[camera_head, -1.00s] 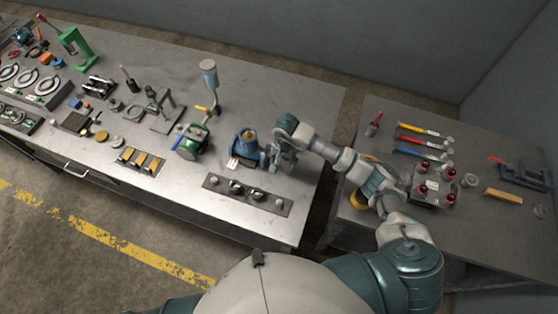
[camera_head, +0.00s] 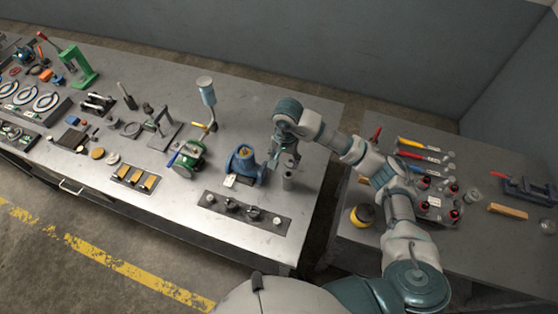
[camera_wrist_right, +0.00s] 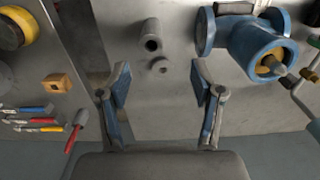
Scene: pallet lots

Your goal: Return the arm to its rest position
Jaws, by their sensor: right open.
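My right arm reaches over the right end of the long metal workbench (camera_head: 330,120). My right gripper (camera_head: 288,163) points down beside a blue flanged valve body (camera_head: 246,166). In the right wrist view the two fingers of the gripper (camera_wrist_right: 160,82) are spread apart with nothing between them. A grey hollow cylinder (camera_head: 288,180) stands on the bench just below the gripper. In the wrist view the cylinder (camera_wrist_right: 151,36) and the blue valve body (camera_wrist_right: 258,48) lie beyond the fingertips, apart from them. My left gripper does not show.
A second table (camera_head: 460,245) on the right holds a yellow-and-black round item (camera_head: 362,215), colored-handled tools (camera_head: 415,144), red-topped parts (camera_head: 437,200) and a wooden block (camera_head: 508,211). A gap separates the tables. A strip with several fittings (camera_head: 243,212) lies at the bench front.

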